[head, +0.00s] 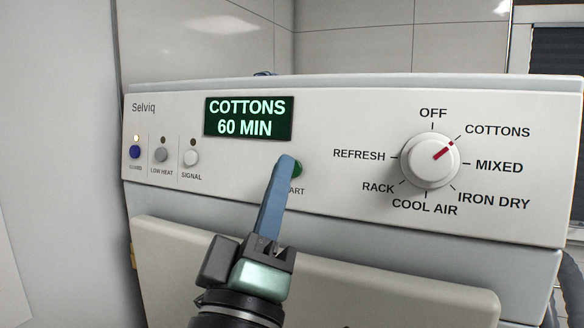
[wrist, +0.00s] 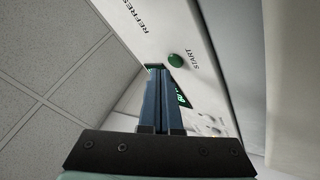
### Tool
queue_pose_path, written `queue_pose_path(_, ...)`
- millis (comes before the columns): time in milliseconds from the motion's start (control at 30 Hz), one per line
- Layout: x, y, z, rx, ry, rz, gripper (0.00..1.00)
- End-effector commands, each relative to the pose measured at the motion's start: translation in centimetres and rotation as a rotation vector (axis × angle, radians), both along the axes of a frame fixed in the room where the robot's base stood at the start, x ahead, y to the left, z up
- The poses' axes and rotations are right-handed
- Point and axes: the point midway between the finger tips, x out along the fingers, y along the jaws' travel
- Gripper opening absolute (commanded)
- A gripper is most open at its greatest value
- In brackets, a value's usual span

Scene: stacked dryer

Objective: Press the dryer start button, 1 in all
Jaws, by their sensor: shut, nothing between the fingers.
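The green start button (head: 298,169) is on the dryer's control panel, partly hidden behind my fingers in the head view. It shows whole in the wrist view (wrist: 176,60), beside the word START. My gripper (head: 287,160) is shut and empty, its blue fingers pointing up toward the panel. In the wrist view the fingertips (wrist: 157,68) lie just left of and below the button, and I cannot tell whether they touch the panel. The dryer display (head: 247,117) reads COTTONS 60 MIN.
The program dial (head: 430,160) to the right has its red mark toward COTTONS. Three small buttons sit at the left, including the blue one (head: 135,152), whose lamp is lit, and LOW HEAT (head: 161,155) and SIGNAL (head: 191,157). A light ledge (head: 400,285) juts out below the panel.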

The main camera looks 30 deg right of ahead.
Motion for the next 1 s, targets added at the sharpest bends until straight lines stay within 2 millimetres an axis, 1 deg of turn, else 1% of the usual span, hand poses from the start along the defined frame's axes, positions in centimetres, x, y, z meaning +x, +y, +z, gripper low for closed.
queue_pose_path(233,0.04,-0.05,-0.02,0.0,0.0,0.0,0.0)
queue_pose_path(500,0.52,-0.65,-0.17,-0.001,0.001,-0.001,0.0)
queue_pose_path(1000,0.61,-0.79,-0.17,0.0,0.0,0.0,0.0)
